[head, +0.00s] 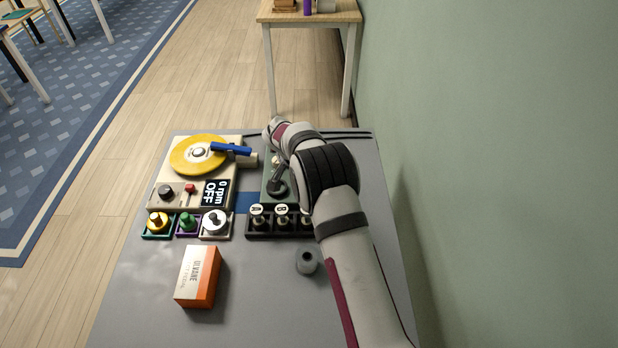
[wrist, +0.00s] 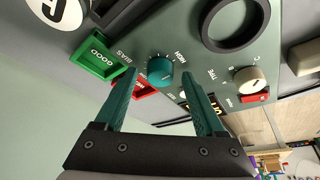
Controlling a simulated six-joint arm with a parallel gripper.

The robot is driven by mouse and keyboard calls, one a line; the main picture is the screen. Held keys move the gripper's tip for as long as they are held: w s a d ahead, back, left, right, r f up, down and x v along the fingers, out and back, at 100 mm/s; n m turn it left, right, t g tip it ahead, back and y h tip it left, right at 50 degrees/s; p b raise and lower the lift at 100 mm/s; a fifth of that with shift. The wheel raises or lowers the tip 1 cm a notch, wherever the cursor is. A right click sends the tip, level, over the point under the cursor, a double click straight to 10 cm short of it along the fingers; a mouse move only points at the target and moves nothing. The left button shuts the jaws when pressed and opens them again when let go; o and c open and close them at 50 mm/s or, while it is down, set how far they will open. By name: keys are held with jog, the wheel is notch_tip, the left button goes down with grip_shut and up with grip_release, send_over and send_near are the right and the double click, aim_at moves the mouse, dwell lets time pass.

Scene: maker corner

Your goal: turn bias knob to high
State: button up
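The teal bias knob (wrist: 160,68) is on a grey-green panel (wrist: 195,45), beside the printed words BIAS and HIGH in the wrist view. My gripper (wrist: 160,76) is open, with its two teal fingers pointing at the panel. The knob appears in the gap between the fingertips, with space showing on both sides, so nothing is gripped. I cannot clearly read which mark the knob points to. In the head view, part of the panel (head: 270,200) shows, but my arm hides the knob and gripper fingers.
A cream selector knob (wrist: 250,80), a black ring (wrist: 236,22), a green GOOD tray (wrist: 97,55) and a red tray (wrist: 118,91) are near the fingers. The head view shows a turntable device (head: 190,170), black stamp rack (head: 250,235), orange-white box (head: 198,277) and grey cylinder (head: 307,262).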

jog(key=shift+r, duration=0.15)
jog(key=v, duration=1.5)
jog(key=shift+s+r, duration=0.2)
